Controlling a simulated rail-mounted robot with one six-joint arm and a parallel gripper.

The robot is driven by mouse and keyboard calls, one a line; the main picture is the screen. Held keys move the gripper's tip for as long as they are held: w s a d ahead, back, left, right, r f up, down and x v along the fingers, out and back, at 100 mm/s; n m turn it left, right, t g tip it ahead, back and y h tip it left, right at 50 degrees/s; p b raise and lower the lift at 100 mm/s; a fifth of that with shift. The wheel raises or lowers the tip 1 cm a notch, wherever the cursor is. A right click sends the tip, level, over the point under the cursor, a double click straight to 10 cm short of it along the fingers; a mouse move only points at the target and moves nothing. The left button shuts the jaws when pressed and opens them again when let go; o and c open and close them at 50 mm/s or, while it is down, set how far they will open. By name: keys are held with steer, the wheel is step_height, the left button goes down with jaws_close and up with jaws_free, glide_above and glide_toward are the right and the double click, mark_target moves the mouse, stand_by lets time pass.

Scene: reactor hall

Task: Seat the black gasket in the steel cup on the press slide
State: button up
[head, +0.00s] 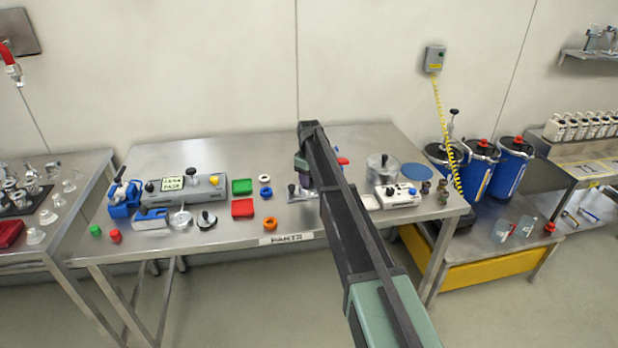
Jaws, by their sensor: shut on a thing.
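My arm reaches from the lower right to the table's middle and bends down at its far end. My gripper (304,184) shows only in part there, small and dark beside my arm. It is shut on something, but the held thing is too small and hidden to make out. A steel base plate (298,197) lies just below it, partly behind my arm; I cannot tell whether it belongs to the press slide. I cannot pick out the black gasket or the steel cup with certainty.
White (264,178), blue (266,192) and orange (270,223) rings lie left of my gripper, near green (242,187) and red (243,208) blocks. A grey fixture (186,188) stands further left. A steel pot (383,166) and white box (398,195) stand right. The back left tabletop is clear.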

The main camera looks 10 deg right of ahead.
steer(key=shift+f, duration=0.2)
stand_by(0.4)
steer(key=o, duration=1.3)
steer(key=shift+r, duration=0.1)
step_height(320, 180, up, 7)
steer(key=p, duration=0.6)
steer(key=shift+p, duration=0.4)
